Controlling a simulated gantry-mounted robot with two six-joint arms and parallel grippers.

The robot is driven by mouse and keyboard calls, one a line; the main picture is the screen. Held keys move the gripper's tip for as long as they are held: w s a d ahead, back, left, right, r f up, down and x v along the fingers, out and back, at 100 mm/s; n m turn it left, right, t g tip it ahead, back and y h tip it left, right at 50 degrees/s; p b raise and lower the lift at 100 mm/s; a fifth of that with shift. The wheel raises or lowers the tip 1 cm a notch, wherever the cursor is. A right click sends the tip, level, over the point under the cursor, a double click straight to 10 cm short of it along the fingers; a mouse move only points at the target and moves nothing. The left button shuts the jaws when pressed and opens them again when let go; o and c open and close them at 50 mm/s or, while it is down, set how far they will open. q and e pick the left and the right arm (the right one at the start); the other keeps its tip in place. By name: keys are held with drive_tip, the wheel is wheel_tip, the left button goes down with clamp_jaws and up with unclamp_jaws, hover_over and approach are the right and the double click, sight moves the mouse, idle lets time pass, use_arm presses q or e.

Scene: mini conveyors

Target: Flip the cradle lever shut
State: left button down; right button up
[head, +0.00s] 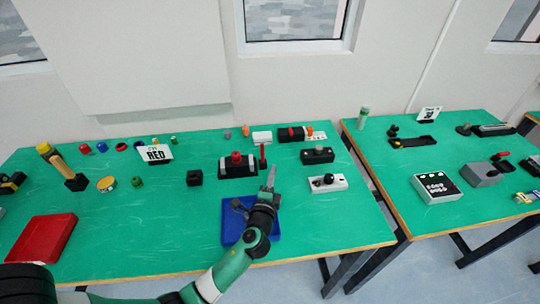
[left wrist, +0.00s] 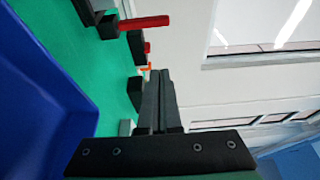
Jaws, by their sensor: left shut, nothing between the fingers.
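The black cradle (head: 238,172) stands in the middle of the left green table with a red part in it. Its red lever (head: 263,154) stands upright at the cradle's right end. In the left wrist view, which is turned sideways, the red lever (left wrist: 145,23) sticks out from the black cradle (left wrist: 108,25). My left gripper (head: 271,169) is shut and empty, in front of and a little right of the lever, apart from it. Its closed fingers also show in the left wrist view (left wrist: 159,85). My right gripper is not in view.
A blue tray (head: 230,236) lies below my left gripper. A white box with a black knob (head: 340,184) and a black box (head: 317,159) stand to the right. A black cube (head: 194,178) is left of the cradle. A red tray (head: 40,243) lies front left.

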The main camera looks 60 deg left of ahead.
sight(262, 153)
use_arm(q)
drive_tip(key=b+x, duration=0.3)
drive_tip(key=x, duration=0.7)
drive_tip(key=shift+f, duration=0.1)
drive_tip(key=s+p, duration=0.1)
drive_tip(key=s+a, duration=0.1)
drive_tip(key=s, duration=0.1)
drive_tip(key=shift+s+p, duration=0.2)
drive_tip(key=shift+p, duration=0.2)
drive_tip(key=shift+s+a, duration=0.15)
